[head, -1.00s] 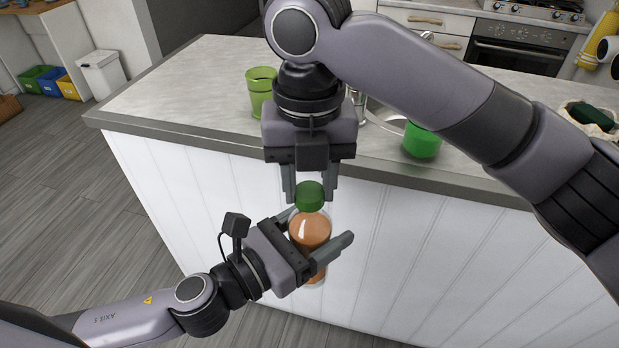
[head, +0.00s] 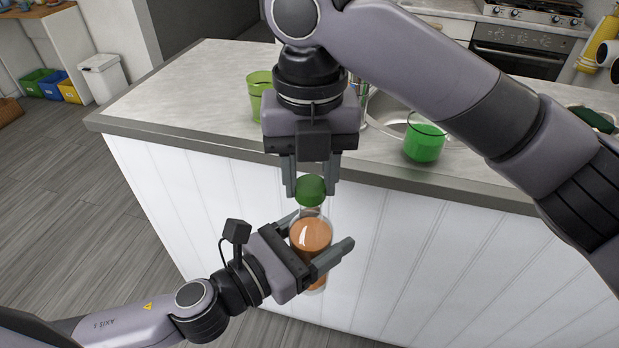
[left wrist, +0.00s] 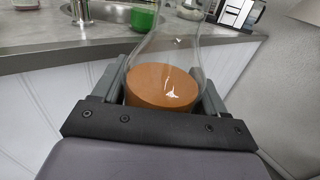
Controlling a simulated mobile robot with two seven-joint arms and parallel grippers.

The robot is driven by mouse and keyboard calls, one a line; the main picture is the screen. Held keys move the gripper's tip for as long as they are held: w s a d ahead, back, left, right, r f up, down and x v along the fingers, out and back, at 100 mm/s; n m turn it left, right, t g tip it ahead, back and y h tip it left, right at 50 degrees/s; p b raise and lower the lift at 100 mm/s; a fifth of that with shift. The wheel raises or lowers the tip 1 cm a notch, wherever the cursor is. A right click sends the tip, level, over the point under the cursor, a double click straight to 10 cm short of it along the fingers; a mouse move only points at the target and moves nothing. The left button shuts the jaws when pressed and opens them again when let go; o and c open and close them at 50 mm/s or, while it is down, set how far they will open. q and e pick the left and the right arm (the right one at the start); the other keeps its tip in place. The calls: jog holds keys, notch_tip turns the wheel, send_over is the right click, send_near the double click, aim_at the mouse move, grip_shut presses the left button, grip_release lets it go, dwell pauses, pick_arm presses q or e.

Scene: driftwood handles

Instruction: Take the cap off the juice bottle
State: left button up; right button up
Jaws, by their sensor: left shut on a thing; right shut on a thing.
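The juice bottle (head: 311,234) is clear with orange-brown juice in it and hangs upright in front of the counter. My left gripper (head: 318,238) is shut around its body from the lower left. In the left wrist view the bottle (left wrist: 163,86) sits between the two fingers, and its top is out of frame. The green cap (head: 311,190) is at the top of the bottle, between the fingers of my right gripper (head: 311,183), which points down from above and is shut on it. Clear glass shows below the cap; I cannot tell whether cap and bottle still touch.
The counter (head: 190,95) is just behind the bottle, its front edge close to my right gripper.

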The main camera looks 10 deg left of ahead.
jog(key=shift+r, duration=0.25)
jog(key=shift+s, duration=0.1)
